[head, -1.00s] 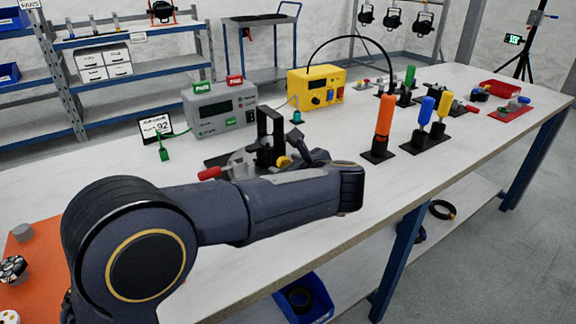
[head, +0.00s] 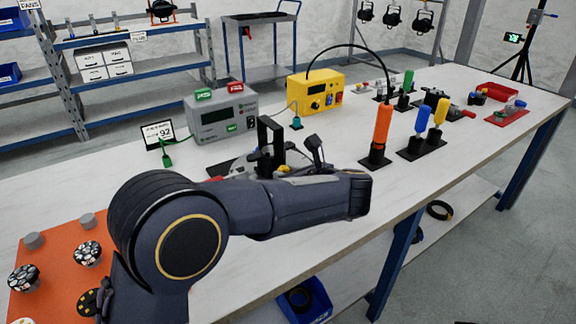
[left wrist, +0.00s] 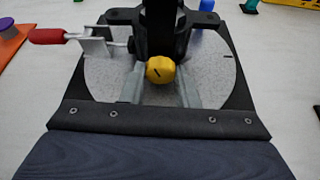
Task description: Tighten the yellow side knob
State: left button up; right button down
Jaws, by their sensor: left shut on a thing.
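The yellow side knob (left wrist: 160,69) sits low on a black upright fixture (left wrist: 165,22) over a grey speckled disc (left wrist: 105,78). My left gripper (left wrist: 161,85) is shut on the knob, one pale finger on each side of it. A short dark mark shows on the knob's face. In the head view the knob (head: 284,168) is a small yellow spot beside the fixture (head: 268,138). My left forearm hides much of the fixture's base there. My right gripper is not in view.
A red-handled clamp (left wrist: 48,36) stands left of the knob. Behind the fixture are a grey meter box (head: 222,115) and a yellow box (head: 318,90). An orange-handled tool (head: 382,128) stands to the right. The table front at right is clear.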

pick_arm(q)
jog(key=shift+d+m+g+y+p, duration=0.1)
jog(key=shift+m+g+y+p, duration=0.3)
jog(key=shift+m+y+p, duration=0.65)
jog(key=shift+p, duration=0.35)
jog(key=o, duration=1)
jog(key=shift+v, duration=3.9)
jog(key=shift+r, duration=0.1)
